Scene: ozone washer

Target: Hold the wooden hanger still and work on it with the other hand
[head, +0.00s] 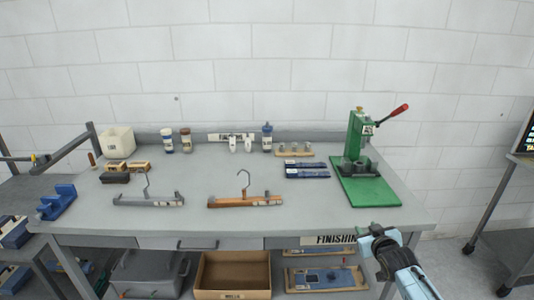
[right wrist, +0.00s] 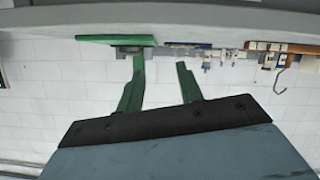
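The wooden hanger (head: 232,202) lies on the grey workbench (head: 300,210) near its front edge, with its metal hook pointing to the back. A grey hanger (head: 135,200) lies to its left. My right gripper (head: 380,236) is at the bench's front right edge, well to the right of the wooden hanger and apart from it. In the right wrist view, which is upside down, my right gripper (right wrist: 160,57) has its two fingers spread with nothing between them. A hanger's hook (right wrist: 282,82) shows at the right there. My left gripper is not in view.
A green press (head: 370,190) with a red-tipped lever stands at the right of the bench. Blue tools (head: 307,173), several bottles and a white bin (head: 117,142) line the back. A cardboard box (head: 232,292) sits below.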

